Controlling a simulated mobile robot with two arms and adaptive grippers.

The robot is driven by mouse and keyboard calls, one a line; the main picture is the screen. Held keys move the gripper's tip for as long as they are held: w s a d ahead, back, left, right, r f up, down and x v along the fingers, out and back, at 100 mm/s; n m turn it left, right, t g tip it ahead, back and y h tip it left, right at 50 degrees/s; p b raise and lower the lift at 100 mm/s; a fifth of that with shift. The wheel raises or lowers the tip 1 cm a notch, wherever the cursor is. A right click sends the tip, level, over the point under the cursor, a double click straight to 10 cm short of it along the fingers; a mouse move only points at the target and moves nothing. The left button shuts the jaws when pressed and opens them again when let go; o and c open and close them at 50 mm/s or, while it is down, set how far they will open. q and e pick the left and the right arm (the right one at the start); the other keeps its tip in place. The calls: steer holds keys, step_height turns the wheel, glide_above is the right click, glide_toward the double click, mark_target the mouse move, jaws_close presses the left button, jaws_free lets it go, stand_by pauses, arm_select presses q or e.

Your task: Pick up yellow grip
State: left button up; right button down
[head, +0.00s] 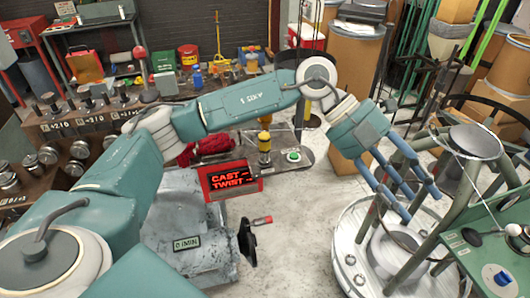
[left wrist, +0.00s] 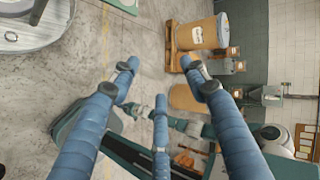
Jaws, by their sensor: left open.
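A yellow upright piece with dark parts (head: 264,142), possibly the yellow grip, stands on the dark bench left of a green button. I cannot tell for sure that it is the grip. My left gripper (head: 408,198) is open, its blue fingers spread and pointing down to the right, beside the round white machine base. It is well to the right of the yellow piece. In the left wrist view my left gripper (left wrist: 160,78) shows spread blue fingers with nothing between them. My right gripper is not in view.
A red "CAST TWIST" sign (head: 231,179) stands on a grey metal machine (head: 185,225). The round machine (head: 352,262) with slanted posts and a green panel (head: 490,240) is at right. Brown drums (head: 354,52) stand behind. Open concrete floor (head: 305,225) lies between.

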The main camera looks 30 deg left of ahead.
arm_select(q)
steer(key=w+a+f+n+t+y, duration=0.1)
steer(key=w+a+y, duration=0.25)
steer(key=a, duration=0.65)
steer(key=n+y, duration=0.5)
steer(key=y, duration=0.3)
glide_toward(264, 146)
steer(key=shift+w+a+f, duration=0.2)
steer(key=shift+w+f, duration=0.25)
steer(key=shift+w, duration=0.2)
step_height(264, 146, down, 5)
steer(key=shift+w+r+p, duration=0.1)
steer(key=shift+r+p, duration=0.05)
steer(key=shift+p, duration=0.5)
steer(key=f+p, duration=0.1)
steer(key=f, duration=0.2)
steer(key=f+p, duration=0.1)
steer(key=shift+a+f+p, duration=0.35)
steer(key=shift+f, duration=0.55)
jaws_close()
